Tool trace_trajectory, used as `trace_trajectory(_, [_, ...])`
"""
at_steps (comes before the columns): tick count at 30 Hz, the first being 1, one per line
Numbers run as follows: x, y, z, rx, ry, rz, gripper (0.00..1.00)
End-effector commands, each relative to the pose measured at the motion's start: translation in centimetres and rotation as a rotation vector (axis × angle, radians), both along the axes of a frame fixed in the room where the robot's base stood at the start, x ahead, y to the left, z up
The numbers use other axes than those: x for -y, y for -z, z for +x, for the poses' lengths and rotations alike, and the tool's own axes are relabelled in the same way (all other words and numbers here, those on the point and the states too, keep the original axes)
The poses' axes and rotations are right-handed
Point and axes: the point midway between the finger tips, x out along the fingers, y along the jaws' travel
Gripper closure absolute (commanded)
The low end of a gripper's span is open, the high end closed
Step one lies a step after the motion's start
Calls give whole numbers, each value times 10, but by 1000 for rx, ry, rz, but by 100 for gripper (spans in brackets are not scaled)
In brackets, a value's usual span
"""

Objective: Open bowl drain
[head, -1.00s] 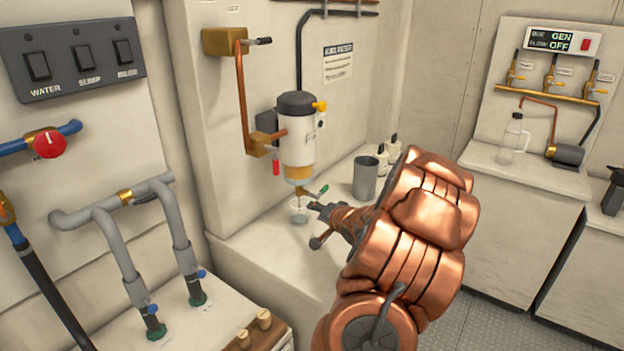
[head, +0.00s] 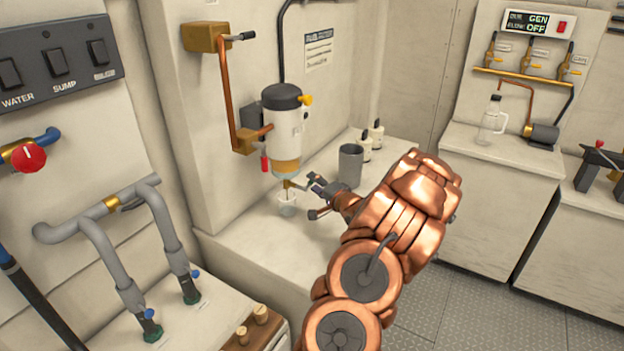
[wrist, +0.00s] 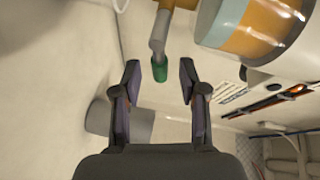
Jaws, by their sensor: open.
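The filter (head: 284,120) is a white cylinder with a dark cap on the wall. Its amber bowl (head: 286,168) is at the bottom and also shows in the wrist view (wrist: 238,28). Under it a brass drain valve has a grey lever (wrist: 158,45) with a green tip (wrist: 160,73). A small clear cup (head: 287,206) stands below the drain. My gripper (head: 317,181) is open beside the drain. In the wrist view the green tip appears between my open fingertips (wrist: 160,79); contact cannot be told.
A grey tumbler (head: 350,166) and two small white bottles (head: 371,140) stand on the counter (head: 255,235) behind my gripper. A red-handled part (head: 264,163) hangs left of the bowl. Pipes and valves (head: 110,205) are at left.

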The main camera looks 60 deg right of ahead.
Motion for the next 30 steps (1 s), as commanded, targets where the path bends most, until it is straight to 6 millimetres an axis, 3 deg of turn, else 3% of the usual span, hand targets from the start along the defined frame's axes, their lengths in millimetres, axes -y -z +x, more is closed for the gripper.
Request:
trace_trajectory(7, [9, 2, 19, -1, 2, -2, 58])
trace_trajectory(19, [12, 3, 22, -1, 4, -1, 58])
trace_trajectory(30, [11, 3, 22, -1, 4, -1, 96])
